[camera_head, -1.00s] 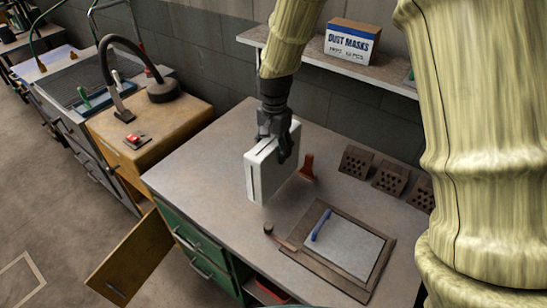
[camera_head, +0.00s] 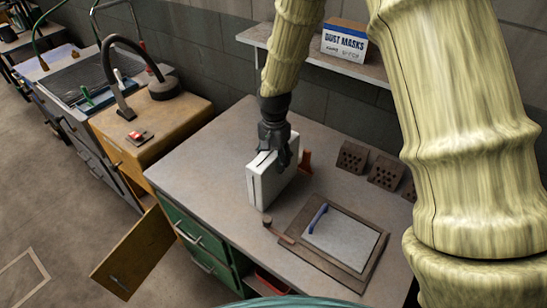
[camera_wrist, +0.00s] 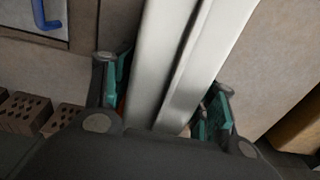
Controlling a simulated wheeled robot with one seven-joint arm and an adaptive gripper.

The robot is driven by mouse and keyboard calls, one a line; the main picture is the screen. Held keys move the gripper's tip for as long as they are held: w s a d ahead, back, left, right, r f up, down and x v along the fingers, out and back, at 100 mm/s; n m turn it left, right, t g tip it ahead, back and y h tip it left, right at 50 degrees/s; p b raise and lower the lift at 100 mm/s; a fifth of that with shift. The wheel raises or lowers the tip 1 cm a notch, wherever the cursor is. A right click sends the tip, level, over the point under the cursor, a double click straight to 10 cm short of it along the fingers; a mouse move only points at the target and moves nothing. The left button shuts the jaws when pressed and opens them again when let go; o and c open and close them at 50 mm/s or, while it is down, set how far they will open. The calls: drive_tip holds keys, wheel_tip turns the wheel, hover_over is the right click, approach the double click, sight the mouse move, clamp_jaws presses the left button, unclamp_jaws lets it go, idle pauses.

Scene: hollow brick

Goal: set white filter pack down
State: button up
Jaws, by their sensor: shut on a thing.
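The white filter pack (camera_head: 265,182) is an upright white slab with a dark slot along its edge. In the head view it stands at or just above the middle of the grey worktop (camera_head: 205,160); I cannot tell whether its lower edge touches. My gripper (camera_head: 277,158) is shut on its upper part from above. In the wrist view the pack (camera_wrist: 190,60) runs between the two teal-padded fingers (camera_wrist: 165,108), one on each side. The far lower edge of the pack is hidden.
A hammer (camera_head: 276,231) and a board with a grey sheet and blue-handled tool (camera_head: 340,240) lie in front. Several hollow bricks (camera_head: 352,157) stand at the back right. An orange-handled tool (camera_head: 305,160) is behind the pack. The worktop's left part is clear.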

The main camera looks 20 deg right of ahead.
drive_tip(key=o, duration=1)
drive_tip(key=shift+w+f, duration=0.1)
drive_tip(key=shift+f, duration=0.05)
drive_tip(key=o, duration=0.4)
drive_tip(key=shift+c, duration=0.2)
